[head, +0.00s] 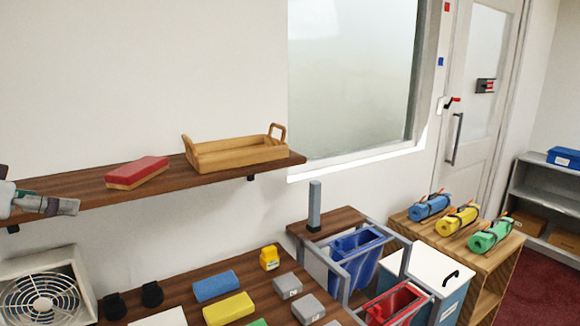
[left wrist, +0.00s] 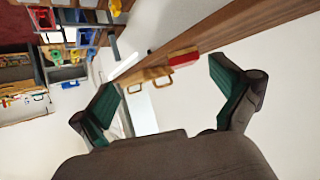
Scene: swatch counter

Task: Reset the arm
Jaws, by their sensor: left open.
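My left gripper (head: 62,206) is at the left edge of the head view, in front of the wall shelf (head: 90,187) and left of a red-topped block (head: 137,173). In the left wrist view my left gripper (left wrist: 163,76) has its two green-lined fingers spread wide with nothing held between them. The red block (left wrist: 183,60) and the wooden tray (left wrist: 146,79) show beyond the fingers there, apart from them. My right gripper is in neither view.
A wooden tray with handles (head: 238,154) stands on the shelf's right part. Below, a counter (head: 185,290) holds a blue block (head: 215,286), a yellow block (head: 229,308) and grey blocks. A fan (head: 42,300) sits lower left. Blue (head: 352,258) and red bins are right of the counter.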

